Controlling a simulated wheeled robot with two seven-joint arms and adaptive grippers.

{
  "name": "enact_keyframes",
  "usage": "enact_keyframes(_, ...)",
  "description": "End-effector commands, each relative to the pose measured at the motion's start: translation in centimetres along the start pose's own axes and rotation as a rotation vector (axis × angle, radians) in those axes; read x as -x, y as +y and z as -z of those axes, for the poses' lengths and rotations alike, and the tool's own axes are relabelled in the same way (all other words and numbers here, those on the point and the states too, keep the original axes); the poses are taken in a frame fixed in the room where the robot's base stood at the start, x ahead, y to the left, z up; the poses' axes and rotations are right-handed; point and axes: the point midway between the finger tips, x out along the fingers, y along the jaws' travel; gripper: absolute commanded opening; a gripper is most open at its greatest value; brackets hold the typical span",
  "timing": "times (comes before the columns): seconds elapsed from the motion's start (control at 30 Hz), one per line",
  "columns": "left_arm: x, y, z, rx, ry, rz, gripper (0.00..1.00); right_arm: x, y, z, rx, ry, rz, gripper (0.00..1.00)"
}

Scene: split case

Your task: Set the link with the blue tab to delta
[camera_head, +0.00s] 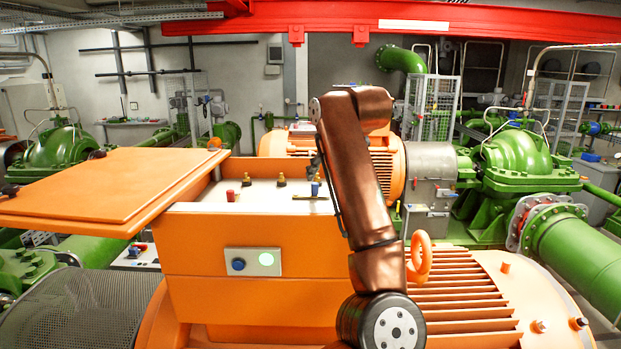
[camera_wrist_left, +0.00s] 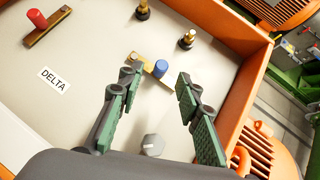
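The link with the blue tab (camera_wrist_left: 160,68) is a brass bar with an upright blue knob, lying on the pale floor of the terminal box. It also shows in the head view (camera_head: 315,188). My left gripper (camera_wrist_left: 157,80) is open, its two green-padded fingers apart with the blue tab between and just beyond their tips; I see no contact. A DELTA label (camera_wrist_left: 52,80) lies on the floor to the left. A second link with a red tab (camera_wrist_left: 37,19) is at the upper left, also in the head view (camera_head: 231,195). My right gripper is not in view.
Brass terminal posts (camera_wrist_left: 187,39) stand beyond the blue link. A grey knob-like post (camera_wrist_left: 152,145) sits between my fingers, nearer the wrist. The orange box wall (camera_wrist_left: 240,75) rises on the right. The open lid (camera_head: 110,190) extends left.

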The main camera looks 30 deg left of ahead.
Motion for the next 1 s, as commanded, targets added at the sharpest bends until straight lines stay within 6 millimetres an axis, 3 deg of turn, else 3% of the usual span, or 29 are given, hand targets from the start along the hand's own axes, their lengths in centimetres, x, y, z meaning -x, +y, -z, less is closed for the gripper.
enact_keyframes(0.5,-6.7,-0.5,0.3,0.001,0.010,0.012,0.32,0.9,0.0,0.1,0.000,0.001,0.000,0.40)
enact_keyframes(0.9,-7.7,-0.5,0.4,0.001,0.009,0.012,0.32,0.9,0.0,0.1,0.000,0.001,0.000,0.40)
enact_keyframes(1.0,-7.7,-0.5,0.4,0.001,0.009,0.012,0.27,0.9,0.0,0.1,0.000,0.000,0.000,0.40)
